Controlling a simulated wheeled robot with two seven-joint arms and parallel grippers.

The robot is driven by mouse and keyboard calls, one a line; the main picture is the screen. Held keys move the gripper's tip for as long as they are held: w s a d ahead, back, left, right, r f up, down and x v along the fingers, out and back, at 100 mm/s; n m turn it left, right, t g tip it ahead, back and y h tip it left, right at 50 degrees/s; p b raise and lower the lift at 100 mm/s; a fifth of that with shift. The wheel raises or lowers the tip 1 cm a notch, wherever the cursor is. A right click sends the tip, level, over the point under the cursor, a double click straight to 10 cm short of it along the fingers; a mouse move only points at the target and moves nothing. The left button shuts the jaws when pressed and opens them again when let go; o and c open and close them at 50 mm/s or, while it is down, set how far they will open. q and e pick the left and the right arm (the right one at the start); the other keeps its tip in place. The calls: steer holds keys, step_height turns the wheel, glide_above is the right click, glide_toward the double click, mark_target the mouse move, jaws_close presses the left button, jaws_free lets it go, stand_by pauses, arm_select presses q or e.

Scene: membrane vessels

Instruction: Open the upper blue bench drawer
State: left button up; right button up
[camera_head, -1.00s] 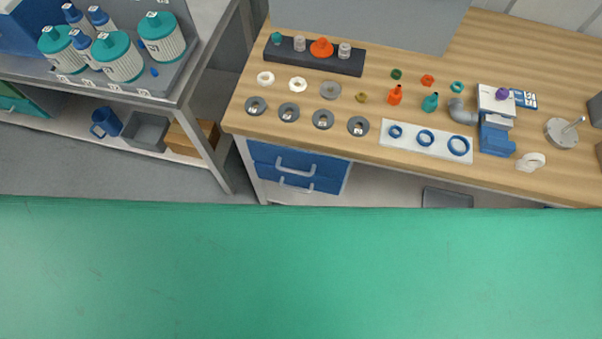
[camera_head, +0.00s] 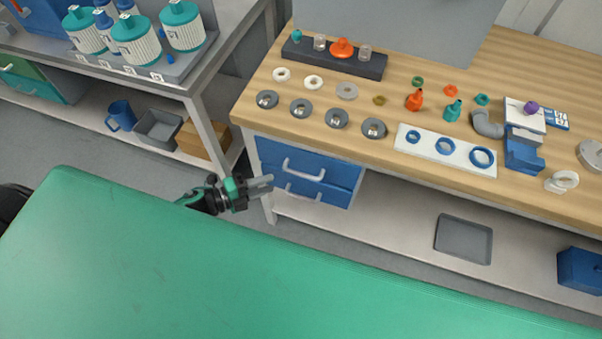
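The upper blue bench drawer (camera_head: 335,173) is under the left end of the wooden workbench, and its front looks flush and shut. Its pale bar handle (camera_head: 303,174) is in plain view. My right gripper is not in view.
The wooden bench top (camera_head: 385,85) carries rings, small bottles and a white plate (camera_head: 445,152) with blue rings. A grey shelf unit (camera_head: 215,75) with canisters stands to the left. A grey tray (camera_head: 463,240) and a blue box (camera_head: 580,270) lie on the lower shelf.

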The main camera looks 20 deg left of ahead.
mark_target(299, 174)
arm_select(q)
steer(key=p+x, duration=0.1)
steer(key=x, duration=0.9)
steer(key=shift+w, duration=0.2)
steer(key=shift+w+d+p, duration=0.15)
steer(key=shift+d+p, duration=0.05)
steer(key=shift+p, duration=0.1)
steer(key=shift+d, duration=0.1)
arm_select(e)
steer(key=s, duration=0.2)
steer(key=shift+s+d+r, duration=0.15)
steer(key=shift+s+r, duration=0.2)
arm_select(q)
steer(key=shift+c, duration=0.2)
jaws_close()
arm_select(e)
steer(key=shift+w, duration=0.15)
